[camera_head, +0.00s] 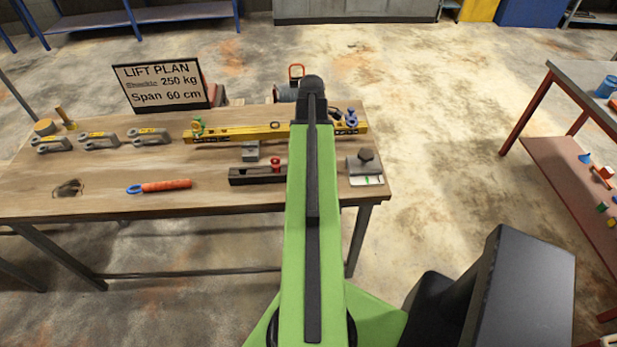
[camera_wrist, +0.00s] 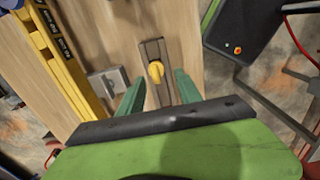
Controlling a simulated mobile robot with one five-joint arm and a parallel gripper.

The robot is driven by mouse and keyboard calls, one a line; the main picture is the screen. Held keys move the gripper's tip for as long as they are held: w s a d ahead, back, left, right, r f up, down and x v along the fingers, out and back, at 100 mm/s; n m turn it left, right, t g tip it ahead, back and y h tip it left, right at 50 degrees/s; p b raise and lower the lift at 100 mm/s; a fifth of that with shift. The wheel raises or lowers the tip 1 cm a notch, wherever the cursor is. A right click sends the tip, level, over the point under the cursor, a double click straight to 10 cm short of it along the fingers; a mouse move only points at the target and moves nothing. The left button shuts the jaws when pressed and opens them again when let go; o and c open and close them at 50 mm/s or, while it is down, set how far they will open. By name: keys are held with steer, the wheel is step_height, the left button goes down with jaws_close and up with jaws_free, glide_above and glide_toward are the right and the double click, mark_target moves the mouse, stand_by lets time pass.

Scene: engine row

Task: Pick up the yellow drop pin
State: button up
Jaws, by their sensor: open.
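A yellow pin with a rounded head (camera_wrist: 156,72), which looks like the yellow drop pin, stands in a narrow grey-brown block (camera_wrist: 152,48) in the wrist view. My gripper (camera_wrist: 160,88) is open, with one green finger on either side of the block near the pin; nothing is held. I cannot tell whether a finger touches the pin. In the head view, my green arm hides the gripper and this pin. A dark block (camera_head: 250,176) with a red knob (camera_head: 275,164) shows just left of the arm.
A yellow beam (camera_head: 235,133) lies behind on the wooden table (camera_head: 100,185). A small grey block (camera_head: 250,152) sits close by. Several grey shackles (camera_head: 100,141), a red-handled tool (camera_head: 165,186) and a sign (camera_head: 163,84) are at left. A knobbed grey block (camera_head: 365,165) is at right.

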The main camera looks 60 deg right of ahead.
steer(key=f+b, duration=0.3)
steer(key=f, duration=0.1)
steer(key=f+b, duration=0.2)
steer(key=shift+w+d+f+b, duration=0.1)
steer(key=shift+d+f+b, duration=0.2)
steer(key=shift+f, duration=0.1)
steer(key=shift+r, duration=0.2)
jaws_close()
